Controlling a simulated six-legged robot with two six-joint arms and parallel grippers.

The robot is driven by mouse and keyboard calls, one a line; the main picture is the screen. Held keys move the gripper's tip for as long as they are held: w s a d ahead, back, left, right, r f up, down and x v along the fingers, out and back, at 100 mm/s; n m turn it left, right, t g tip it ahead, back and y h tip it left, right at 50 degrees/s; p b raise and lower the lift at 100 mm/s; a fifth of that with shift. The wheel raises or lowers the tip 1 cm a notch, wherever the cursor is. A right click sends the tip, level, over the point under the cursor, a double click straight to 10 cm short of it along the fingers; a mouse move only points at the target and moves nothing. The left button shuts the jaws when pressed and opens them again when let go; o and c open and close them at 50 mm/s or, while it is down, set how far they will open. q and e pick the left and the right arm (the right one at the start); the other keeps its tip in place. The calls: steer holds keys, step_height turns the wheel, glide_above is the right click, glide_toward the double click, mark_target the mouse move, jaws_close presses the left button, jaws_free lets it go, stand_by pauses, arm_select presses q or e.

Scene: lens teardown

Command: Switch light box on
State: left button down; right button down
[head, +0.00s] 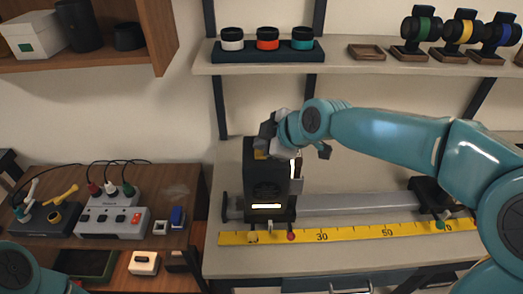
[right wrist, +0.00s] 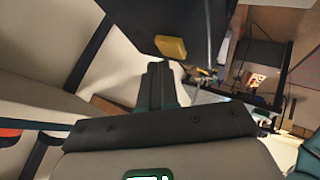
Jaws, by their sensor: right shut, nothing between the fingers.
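The light box appears to be the black box (head: 266,188) standing at the left end of the grey rail. A slot low on its front glows pale yellow, and a bright strip shows at its upper right edge. A yellow switch (head: 260,155) sits near its top. My right gripper (head: 267,131) is at the top of the box, shut and empty. In the right wrist view the shut fingers (right wrist: 157,82) point toward the yellow switch (right wrist: 170,47) on the dark box (right wrist: 190,22), with a small apparent gap. Contact cannot be told. My left gripper is out of view.
A grey rail (head: 350,200) runs right from the box to a dark carriage (head: 428,192). A yellow ruler (head: 350,233) lies along the bench front. Left, a wooden table holds a grey switch unit (head: 112,222) with cables. A shelf (head: 340,66) with rings hangs above.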

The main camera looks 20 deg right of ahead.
step_height(320, 180, up, 6)
steer(key=p, duration=0.3)
steer(key=shift+p, duration=0.3)
stand_by(0.4)
